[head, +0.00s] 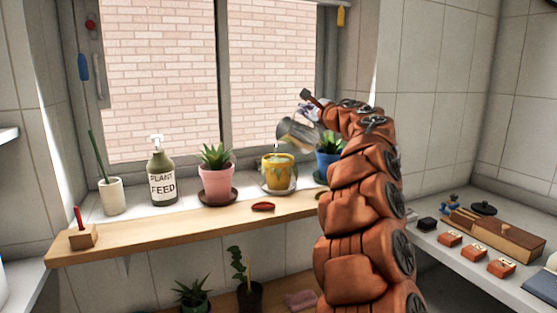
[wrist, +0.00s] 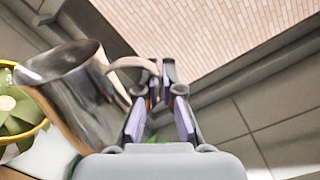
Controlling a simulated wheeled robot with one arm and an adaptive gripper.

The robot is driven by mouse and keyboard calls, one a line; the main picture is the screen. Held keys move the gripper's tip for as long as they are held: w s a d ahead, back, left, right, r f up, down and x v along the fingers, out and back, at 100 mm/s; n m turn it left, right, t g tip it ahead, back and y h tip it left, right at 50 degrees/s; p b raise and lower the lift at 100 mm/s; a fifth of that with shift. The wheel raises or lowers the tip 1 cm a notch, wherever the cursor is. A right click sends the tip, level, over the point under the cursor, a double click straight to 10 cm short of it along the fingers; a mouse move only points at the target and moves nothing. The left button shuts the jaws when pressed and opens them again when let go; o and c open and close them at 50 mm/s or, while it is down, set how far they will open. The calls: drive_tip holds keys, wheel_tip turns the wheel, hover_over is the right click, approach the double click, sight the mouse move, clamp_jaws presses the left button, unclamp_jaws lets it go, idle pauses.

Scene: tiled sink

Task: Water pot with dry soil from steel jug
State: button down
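The steel jug (head: 297,133) is in the air above and slightly right of the yellow pot (head: 278,170), tilted with its mouth toward the left. In the wrist view the jug (wrist: 72,85) is at the left, its handle reaching between the fingers. My gripper (wrist: 161,85) is shut on that handle; in the head view my arm partly hides it. The yellow pot (wrist: 40,128) shows at the wrist view's left edge with pale green leaves. A pink pot (head: 216,182) and a partly hidden blue pot (head: 327,163) hold spiky green plants. I cannot tell how dry any soil is.
The pots stand on saucers along the window sill. A plant feed bottle (head: 161,175) and a white cup (head: 112,195) stand to the left. A red object (head: 263,206) lies on the wooden shelf (head: 170,232). Small boxes (head: 474,252) lie on the right counter.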

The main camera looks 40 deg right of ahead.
drive_tip(key=shift+d+r+n, duration=0.1)
drive_tip(key=shift+n, duration=0.2)
drive_tip(key=shift+d, duration=0.1)
drive_tip(key=shift+s+d, duration=0.1)
drive_tip(key=shift+d, duration=0.35)
drive_tip(key=shift+d, duration=0.25)
idle(0.7)
drive_tip(key=shift+d+r, duration=0.2)
drive_tip(key=s+d+f+m+p, duration=0.1)
drive_tip(key=d+f+m+p, duration=0.2)
drive_tip(key=d+m+p, duration=0.2)
drive_tip(key=shift+s+d+m+p, duration=0.25)
drive_tip(key=shift+d+m+p, duration=0.1)
drive_tip(key=shift+m, duration=1.55)
